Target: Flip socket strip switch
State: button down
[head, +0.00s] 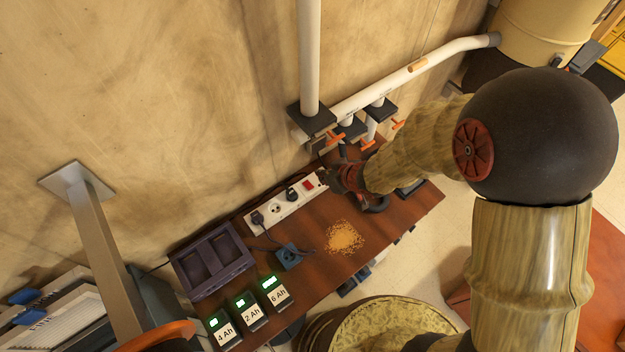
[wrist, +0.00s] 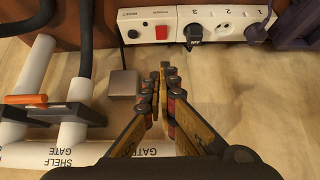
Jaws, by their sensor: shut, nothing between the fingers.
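The white socket strip (head: 283,204) lies along the back of the brown bench against the wall. Its red power switch (head: 309,185) is near the right end, and it also shows in the wrist view (wrist: 162,32) beside a black reset button. Dark plugs sit in the sockets marked 3 (wrist: 194,33) and 1 (wrist: 256,33); socket 2 is empty. My gripper (wrist: 161,72) is shut and empty, its tips pointing toward the strip just below the switch in the wrist view, apart from it. In the head view my gripper (head: 342,180) is beside the strip's right end. The switch's position is unclear.
White pipes with black gates (head: 312,119) and orange handles stand right of the strip. A sawdust pile (head: 344,237), a blue device (head: 289,256), a purple tray (head: 204,289) and battery packs (head: 248,308) occupy the bench. A grey block (wrist: 123,83) is left of my fingers.

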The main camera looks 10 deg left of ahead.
jog(key=shift+f, duration=0.1)
jog(key=b, duration=0.2)
send_over(309, 183)
jog(key=s+d, duration=0.1)
notch_tip(309, 183, down, 8)
jog(key=shift+s+d+r, duration=0.15)
jog(key=shift+r, duration=0.05)
notch_tip(309, 183, down, 2)
jog(key=shift+f+b, duration=0.25)
jog(key=shift+b, duration=0.05)
jog(key=shift+f, duration=0.75)
jog(key=shift+d, duration=0.1)
jog(key=shift+s+d+f+b, duration=0.15)
jog(key=shift+f+b, duration=0.1)
jog(key=shift+f, duration=0.15)
jog(key=shift+s+d+f+b, duration=0.1)
jog(key=shift+f+b, duration=0.1)
jog(key=shift+f, duration=0.15)
jog(key=shift+r, duration=0.15)
